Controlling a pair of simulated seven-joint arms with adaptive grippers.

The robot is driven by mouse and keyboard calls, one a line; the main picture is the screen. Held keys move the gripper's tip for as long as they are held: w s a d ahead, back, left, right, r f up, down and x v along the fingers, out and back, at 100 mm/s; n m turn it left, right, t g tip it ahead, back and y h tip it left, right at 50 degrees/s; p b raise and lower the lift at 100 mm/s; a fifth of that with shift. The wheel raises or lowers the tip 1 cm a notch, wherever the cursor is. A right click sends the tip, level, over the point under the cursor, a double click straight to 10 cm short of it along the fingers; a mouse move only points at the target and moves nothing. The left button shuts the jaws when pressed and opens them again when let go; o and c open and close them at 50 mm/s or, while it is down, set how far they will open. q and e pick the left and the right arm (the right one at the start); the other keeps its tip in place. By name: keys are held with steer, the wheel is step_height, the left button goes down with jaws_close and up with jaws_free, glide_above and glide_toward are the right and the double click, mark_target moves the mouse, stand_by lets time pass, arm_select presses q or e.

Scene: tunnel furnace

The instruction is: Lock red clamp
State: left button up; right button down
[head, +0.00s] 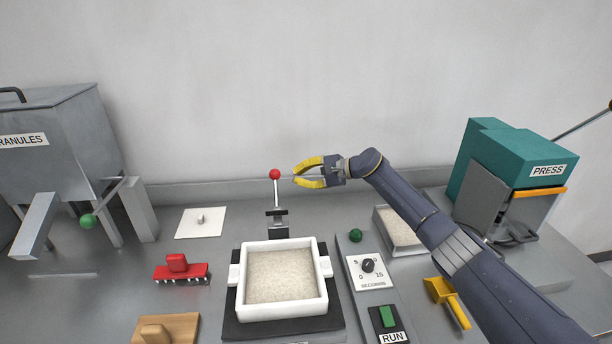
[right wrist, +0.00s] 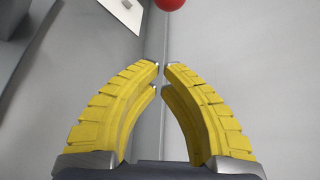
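The red clamp shows in the head view as a red ball knob (head: 275,174) on an upright pale lever, above a dark clamp body (head: 277,221) behind the white mould. My right gripper (head: 294,177) has yellow curved fingers. It is just right of the knob, with its tips pointing at it and a small space between. In the right wrist view the fingertips (right wrist: 162,66) are nearly together with nothing between them. The knob (right wrist: 170,4) is beyond them, cut off by the top edge. My left gripper is out of view.
A white square mould (head: 237,297) filled with granules stands in front of the clamp. A control panel with a dial (head: 367,265) and green RUN button (head: 387,316) is to its right. The teal press (head: 513,158) stands far right.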

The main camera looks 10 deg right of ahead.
steer(key=shift+s+a+r, duration=0.15)
steer(key=shift+a, duration=0.75)
steer(key=shift+s+a+r, duration=0.15)
steer(key=shift+s+a, duration=0.05)
steer(key=shift+a, duration=0.65)
steer(key=shift+s+a+r, duration=0.15)
steer(key=shift+a, duration=0.75)
steer(key=shift+s+r, duration=0.1)
steer(key=shift+r, duration=0.05)
steer(key=shift+s+r+n, duration=0.2)
steer(key=shift+r+n, duration=0.05)
steer(key=shift+n, duration=0.05)
